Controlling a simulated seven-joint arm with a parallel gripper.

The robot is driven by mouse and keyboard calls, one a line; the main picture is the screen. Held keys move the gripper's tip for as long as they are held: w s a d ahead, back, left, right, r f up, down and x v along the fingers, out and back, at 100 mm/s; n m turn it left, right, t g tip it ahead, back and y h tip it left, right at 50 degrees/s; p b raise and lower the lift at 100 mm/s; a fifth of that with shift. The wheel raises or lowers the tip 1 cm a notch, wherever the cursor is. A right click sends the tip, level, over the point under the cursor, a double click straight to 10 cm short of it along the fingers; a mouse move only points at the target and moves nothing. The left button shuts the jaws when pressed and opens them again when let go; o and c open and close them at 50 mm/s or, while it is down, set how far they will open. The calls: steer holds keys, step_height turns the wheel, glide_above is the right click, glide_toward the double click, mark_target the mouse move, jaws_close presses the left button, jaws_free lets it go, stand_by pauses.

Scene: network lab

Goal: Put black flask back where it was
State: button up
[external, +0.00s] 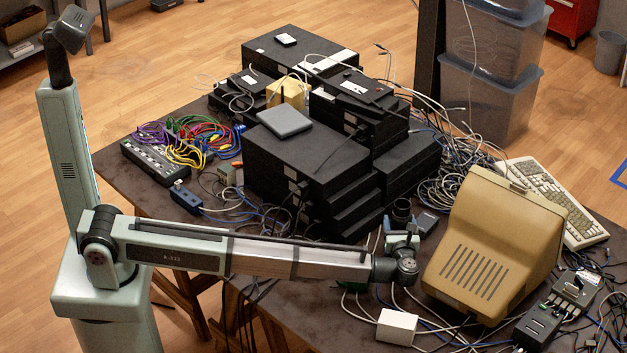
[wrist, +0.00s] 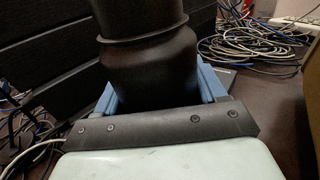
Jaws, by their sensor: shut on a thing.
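The black flask (external: 401,211) stands upright between the stacked black boxes and the beige monitor in the external view.
Stacked black boxes (external: 300,160) stand left of and behind the flask. A beige monitor (external: 492,245) is close on the right. Tangled cables (external: 450,185) lie behind. A small white box (external: 397,327) is in front. A dark flat device (external: 427,221) lies beside the flask.

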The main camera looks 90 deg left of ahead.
steer(key=shift+f, duration=0.1)
steer(key=o, duration=1.5)
steer(key=shift+d, duration=3.75)
